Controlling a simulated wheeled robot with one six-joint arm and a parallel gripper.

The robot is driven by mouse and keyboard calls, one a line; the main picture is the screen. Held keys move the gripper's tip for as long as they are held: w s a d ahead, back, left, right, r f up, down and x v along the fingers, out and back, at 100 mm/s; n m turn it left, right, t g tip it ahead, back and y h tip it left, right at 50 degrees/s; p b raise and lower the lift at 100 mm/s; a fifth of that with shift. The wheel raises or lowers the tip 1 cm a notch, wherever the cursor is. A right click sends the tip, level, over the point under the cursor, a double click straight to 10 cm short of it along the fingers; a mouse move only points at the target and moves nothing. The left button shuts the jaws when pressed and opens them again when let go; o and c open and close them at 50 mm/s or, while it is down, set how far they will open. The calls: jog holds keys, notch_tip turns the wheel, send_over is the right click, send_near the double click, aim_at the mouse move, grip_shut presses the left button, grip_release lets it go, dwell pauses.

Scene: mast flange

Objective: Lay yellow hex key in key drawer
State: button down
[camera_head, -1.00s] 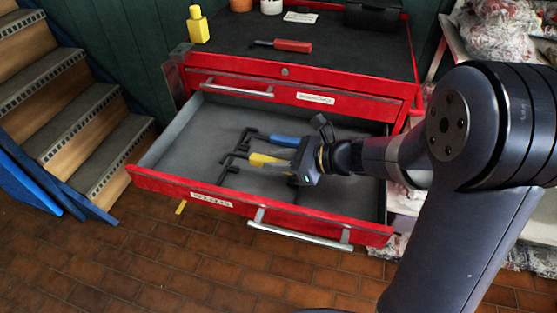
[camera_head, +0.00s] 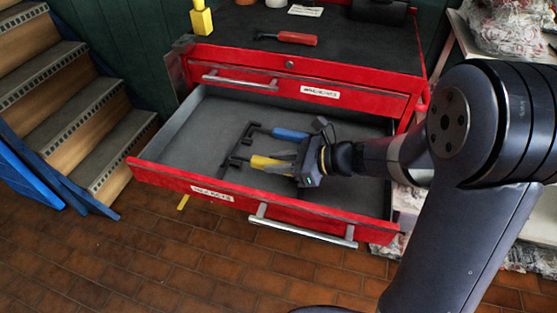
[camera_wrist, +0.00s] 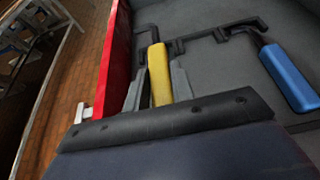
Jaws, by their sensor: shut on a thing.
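The yellow hex key (camera_head: 264,162) has a yellow handle and a dark bent shaft pointing left. My gripper (camera_head: 283,167) is shut on its yellow handle, inside the outline of the open key drawer (camera_head: 190,122). In the wrist view the yellow handle (camera_wrist: 159,75) lies between the two grey fingers (camera_wrist: 158,85). The key is low, close to the grey drawer floor; I cannot tell if it touches. A blue-handled hex key (camera_head: 290,134) lies in the drawer just behind it, and it also shows at right in the wrist view (camera_wrist: 288,78).
The red drawer front with its handle (camera_head: 303,230) is close to my gripper. The left part of the drawer floor is bare. A red-handled tool (camera_head: 297,38) and a yellow bottle (camera_head: 201,19) are on the cabinet top. Wooden stairs (camera_head: 75,100) stand at left.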

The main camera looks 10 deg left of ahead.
aim_at(279, 186)
jog(key=shift+f+b, duration=2)
jog(key=shift+f, duration=0.8)
jog(key=c, duration=1.1)
grip_release()
jog(key=p+v, duration=0.1)
jog(key=v, duration=1)
jog(key=shift+p, duration=0.35)
jog(key=shift+a, duration=0.1)
jog(key=b+x, duration=0.1)
jog(key=x, duration=0.9)
jog(key=shift+a+f+b, duration=0.2)
jog(key=shift+a+b, duration=0.05)
jog(key=shift+b, duration=0.15)
jog(key=shift+w+a+r+p, duration=0.1)
jog(key=shift+a+r+p, duration=0.1)
jog(key=shift+r+p, duration=0.35)
jog(key=shift+d+r+p, duration=0.1)
jog(key=shift+r+p, duration=0.55)
jog(key=shift+r, duration=0.25)
